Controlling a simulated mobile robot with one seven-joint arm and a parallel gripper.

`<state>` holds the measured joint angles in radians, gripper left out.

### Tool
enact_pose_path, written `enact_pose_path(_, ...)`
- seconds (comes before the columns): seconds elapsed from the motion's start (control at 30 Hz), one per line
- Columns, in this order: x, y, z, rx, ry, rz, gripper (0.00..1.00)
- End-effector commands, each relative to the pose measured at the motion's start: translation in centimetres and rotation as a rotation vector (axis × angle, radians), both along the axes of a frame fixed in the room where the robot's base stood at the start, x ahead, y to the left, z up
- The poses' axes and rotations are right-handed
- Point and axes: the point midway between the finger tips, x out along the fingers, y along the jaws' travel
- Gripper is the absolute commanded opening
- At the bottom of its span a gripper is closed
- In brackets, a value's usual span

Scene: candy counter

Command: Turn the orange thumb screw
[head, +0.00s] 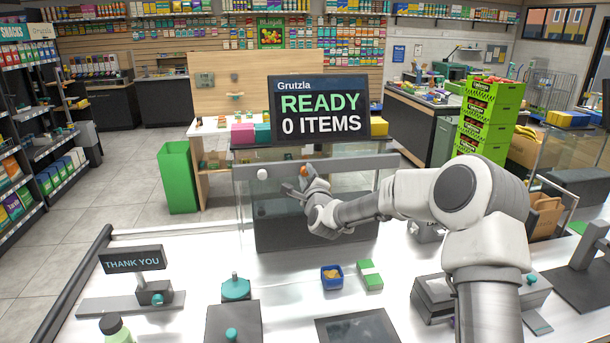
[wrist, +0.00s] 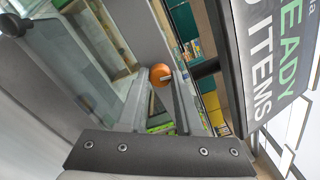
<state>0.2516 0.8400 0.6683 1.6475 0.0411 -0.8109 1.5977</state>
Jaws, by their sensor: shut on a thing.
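The orange thumb screw (head: 303,170) is a small round knob at the top frame of the glass display case, below the sign. It also shows in the wrist view (wrist: 161,74), round with a pale mark on its face. My gripper (head: 298,182) reaches it from the front right. In the wrist view my gripper (wrist: 162,86) has its fingers on either side of the screw, shut on it. The screw's shaft is hidden.
A white round knob (head: 262,174) sits left on the same case frame (head: 240,200). The "READY 0 ITEMS" sign (head: 320,110) stands close above my gripper. A blue tray (head: 332,278) and a green-and-white box (head: 370,275) lie on the white counter in front.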

Motion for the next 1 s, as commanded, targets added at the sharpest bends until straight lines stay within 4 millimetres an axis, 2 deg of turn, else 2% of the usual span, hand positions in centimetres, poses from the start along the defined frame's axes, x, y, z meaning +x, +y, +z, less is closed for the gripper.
enact_pose_path(0.1,0.03,-0.13,-0.65,0.081,0.013,-0.002,0.00)
enact_pose_path(0.3,0.02,-0.10,-0.38,0.212,0.040,-0.002,0.00)
enact_pose_path(0.67,0.00,-0.05,-0.18,0.236,0.048,-0.001,0.00)
enact_pose_path(0.83,0.01,-0.14,-0.73,0.340,0.066,-0.002,0.00)
enact_pose_path(1.0,0.02,-0.10,-0.45,0.454,0.090,-0.002,0.00)
